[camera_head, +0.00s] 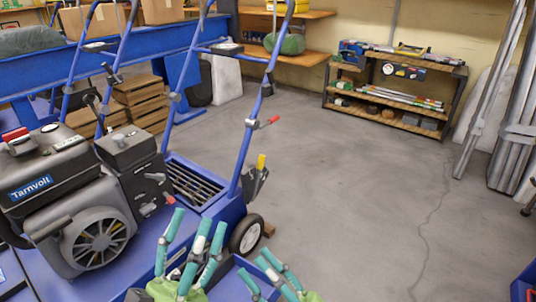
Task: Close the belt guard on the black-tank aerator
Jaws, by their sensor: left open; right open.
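The aerator with a black tank (40,148) stands at the left. It has a blue deck and blue handlebars, and its engine (90,235) is labelled Tarnvoll. A blue panel edge (252,272) shows low beside the deck, partly behind my grippers. I cannot tell whether it is the belt guard or how far the guard is open. My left gripper (198,220), with teal fingers, is open and empty over the deck's near side. My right gripper (257,262) is open, lower and to the right, partly cut off by the bottom edge.
Blue handlebars (243,130) with a red-tipped lever rise above the deck. A wheel (246,234) sits at its right. A shelf (395,95) and metal lengths (510,130) line the wall. The concrete floor (350,210) is clear.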

